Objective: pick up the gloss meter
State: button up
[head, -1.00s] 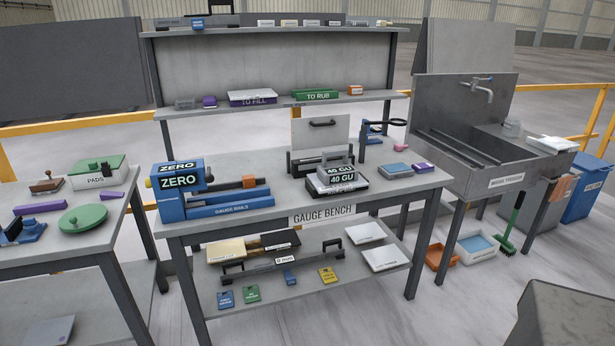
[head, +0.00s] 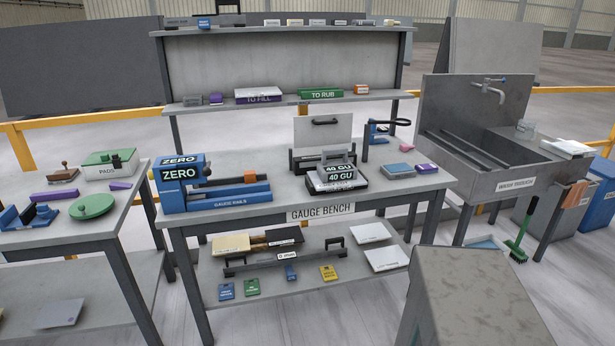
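The gloss meter (head: 337,175), a grey device with a handle on top and a dark "40 GU" display, sits on the gauge bench (head: 400,203) right of centre. It rests on or just in front of a flat dark-edged base, and I cannot tell where the two part. Behind it stands an open case (head: 322,133) with a raised pale lid and handle. My gripper is not in view.
Blue gauge rails (head: 215,196) with a "ZERO" display stand left on the bench. Grey-blue and purple blocks (head: 399,170) lie to the right. A grey speckled block (head: 470,295) stands in the right foreground. A sink (head: 490,150) is right, a pads table (head: 70,235) left.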

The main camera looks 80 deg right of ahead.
aim_at(336, 171)
jog(key=u, duration=0.6)
jog(key=k, duration=2.2)
jog(key=z, duration=0.95)
